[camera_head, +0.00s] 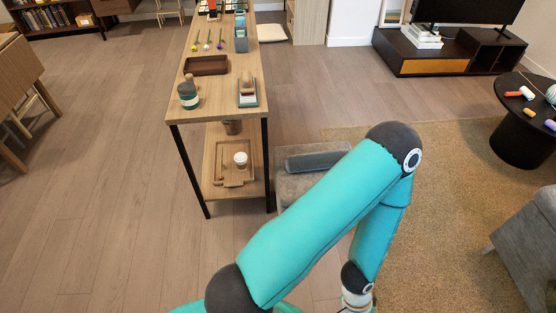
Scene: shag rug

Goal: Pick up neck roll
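A grey roll-shaped cushion, which looks like the neck roll (312,160), lies on top of a lighter grey padded block (290,187), just right of the wooden console table. My teal arm crosses in front of the block and covers its right and near parts. The right end of the roll is close to the arm's edge in the picture. The wrist of this arm points down at the bottom edge, and its gripper is cut off below the picture. No other gripper shows.
The console table (218,101) stands left of the roll with black legs, holding a brown tray (206,65), a jar (188,96) and small items; its lower shelf (213,160) holds a cup. A tan shag rug (440,220) lies right. Wooden floor left is clear.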

